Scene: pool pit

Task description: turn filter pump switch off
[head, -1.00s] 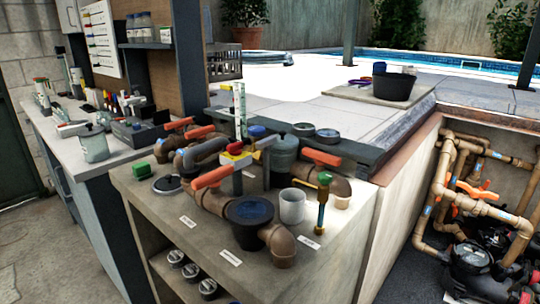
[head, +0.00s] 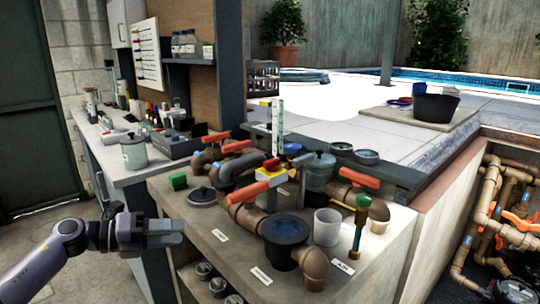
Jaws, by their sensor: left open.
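My left gripper (head: 178,233) is open and empty, at the lower left in front of the bench. It is apart from the yellow unit, to its left and nearer to me. My right gripper is not in view.
Orange-handled valves (head: 248,191), a dark-topped pipe fitting (head: 286,231), a white cup (head: 327,227) and a brass valve (head: 359,225) crowd around the unit. Floor shows at far left.

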